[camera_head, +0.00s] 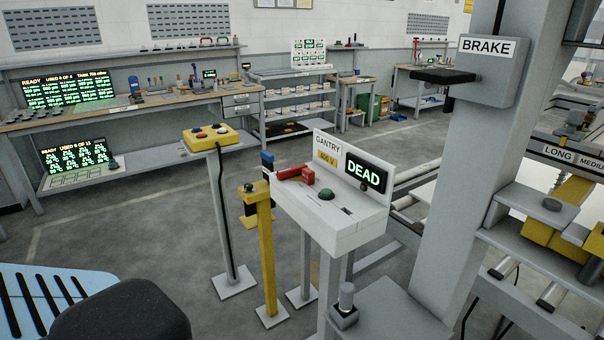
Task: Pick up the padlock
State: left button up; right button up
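I cannot make out a padlock for certain. A grey gantry control box (335,235) stands on a post in the middle, with a lit "DEAD" display (365,174) and a "GANTRY" label. A red handle-like piece (290,173) lies across the box's top left, with a small red block (308,176) at its right end. Whether either is a padlock is too small to tell. A green button (326,194) sits in front of them. A small blue and black object (267,160) shows just left of the box. Neither of my grippers is in view.
A yellow post (265,250) and a yellow button box (211,137) on a stand are left of the control box. A grey column with a "BRAKE" box (482,70) rises at right, by a roller conveyor (550,295). Benches line the back. Floor at centre left is clear.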

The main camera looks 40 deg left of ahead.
aim_at(308, 175)
jog(key=j, duration=0.5)
jog(key=i+j, duration=0.15)
jog(key=j, duration=0.8)
jog(key=i, duration=0.05)
